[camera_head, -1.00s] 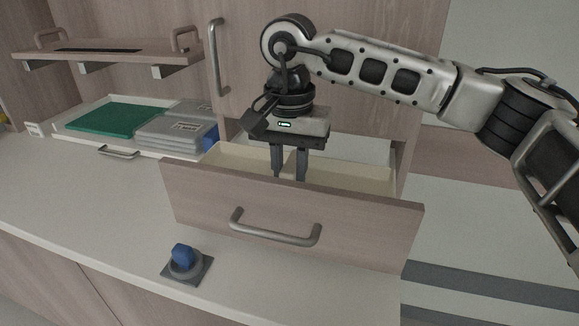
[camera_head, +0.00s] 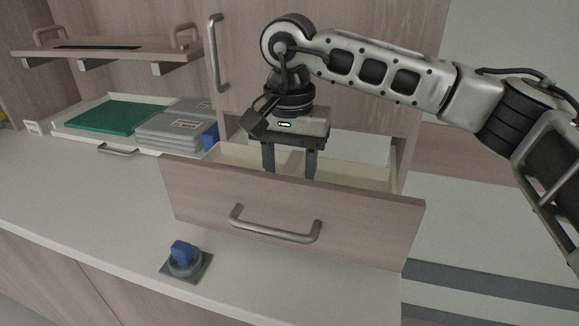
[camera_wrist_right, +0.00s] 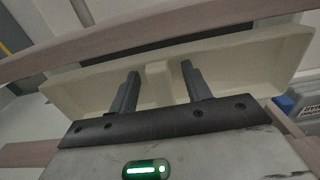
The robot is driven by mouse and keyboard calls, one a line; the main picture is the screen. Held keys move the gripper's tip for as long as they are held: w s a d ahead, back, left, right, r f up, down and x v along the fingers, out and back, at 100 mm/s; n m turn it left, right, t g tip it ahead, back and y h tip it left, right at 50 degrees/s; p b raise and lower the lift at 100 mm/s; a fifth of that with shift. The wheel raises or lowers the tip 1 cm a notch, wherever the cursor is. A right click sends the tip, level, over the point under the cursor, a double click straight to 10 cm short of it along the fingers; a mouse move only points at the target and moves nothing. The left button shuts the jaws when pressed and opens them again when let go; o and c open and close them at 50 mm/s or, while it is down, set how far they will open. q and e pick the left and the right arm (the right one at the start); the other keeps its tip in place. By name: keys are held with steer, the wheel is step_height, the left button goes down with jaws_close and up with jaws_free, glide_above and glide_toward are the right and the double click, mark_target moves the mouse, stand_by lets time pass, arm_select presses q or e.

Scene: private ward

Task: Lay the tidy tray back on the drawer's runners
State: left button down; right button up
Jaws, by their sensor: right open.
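The cream tidy tray (camera_head: 352,178) lies inside the open drawer (camera_head: 375,232), behind its wooden front; it also shows in the right wrist view (camera_wrist_right: 245,68). A raised divider (camera_wrist_right: 160,72) crosses its middle. My right gripper (camera_head: 289,174) is open over the tray, pointing down. In the right wrist view its fingers (camera_wrist_right: 160,78) stand on either side of the divider, with gaps visible. The drawer's runners are hidden, so I cannot tell how the tray sits on them. My left gripper is not in view.
A grey bar handle (camera_head: 275,232) sticks out from the drawer front. A blue knob on a grey base (camera_head: 182,262) stands on the counter (camera_head: 90,215). At left, a pull-out shelf holds a green folder (camera_head: 103,117) and grey cases (camera_head: 170,132). A wooden board (camera_head: 105,50) is above.

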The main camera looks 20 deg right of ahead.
step_height(320, 180, up, 16)
steer(key=shift+p, duration=0.4)
stand_by(0.4)
